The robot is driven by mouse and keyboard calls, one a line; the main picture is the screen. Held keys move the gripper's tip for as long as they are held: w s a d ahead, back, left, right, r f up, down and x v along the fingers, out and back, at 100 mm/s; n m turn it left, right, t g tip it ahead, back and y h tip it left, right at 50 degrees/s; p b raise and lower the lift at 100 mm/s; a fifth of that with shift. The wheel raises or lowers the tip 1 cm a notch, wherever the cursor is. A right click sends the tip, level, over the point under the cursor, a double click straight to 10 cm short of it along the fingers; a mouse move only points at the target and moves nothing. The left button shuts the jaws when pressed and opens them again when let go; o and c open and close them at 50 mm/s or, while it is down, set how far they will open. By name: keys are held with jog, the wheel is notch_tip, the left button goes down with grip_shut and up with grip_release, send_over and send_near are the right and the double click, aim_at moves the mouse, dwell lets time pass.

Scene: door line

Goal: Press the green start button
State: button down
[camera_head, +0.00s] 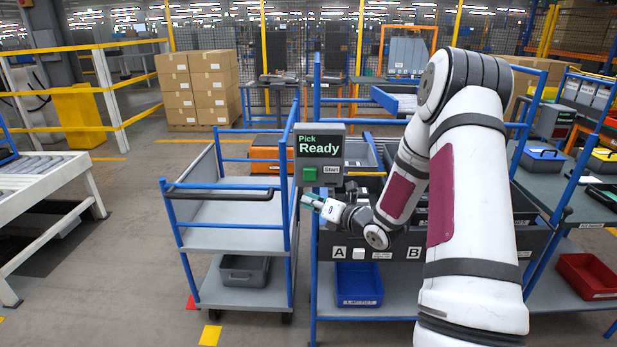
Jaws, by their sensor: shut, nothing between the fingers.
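The box has a screen reading "Pick Ready" and a "Start" label right of the button. My gripper (306,199) is shut and empty. Its tip shows a little below and slightly left of the button in the picture. From this single view I cannot tell how far the fingertips are from the box face; the button is uncovered.
A blue-framed cart (228,208) stands left of the box. Below my gripper are a blue bin (358,283) and a panel marked A and B (375,246). A red bin (589,275) is at right. A conveyor (40,180) is at far left, with open floor between.

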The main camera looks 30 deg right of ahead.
aim_at(310, 174)
jog(key=w+d+b, duration=0.1)
jog(key=w, duration=0.1)
jog(key=w+d+b, duration=0.1)
jog(key=w+d, duration=0.1)
jog(key=w, duration=0.1)
jog(key=w+d+b, duration=0.1)
jog(key=w+d, duration=0.1)
jog(key=shift+w+b, duration=0.15)
jog(key=shift+b, duration=0.15)
jog(key=shift+w, duration=0.1)
dwell(1.4)
jog(key=shift+w+d+b, duration=0.2)
jog(key=shift+w+b, duration=0.05)
jog(key=shift+b, duration=0.05)
jog(key=shift+w+d+b, duration=0.3)
jog(key=shift+w+b, duration=0.05)
jog(key=shift+w, duration=0.1)
dwell(0.9)
jog(key=shift+s+a, duration=0.1)
jog(key=shift+s, duration=0.05)
jog(key=shift+s+a+p, duration=0.3)
jog(key=shift+s+a, duration=0.15)
jog(key=shift+s, duration=0.2)
dwell(0.3)
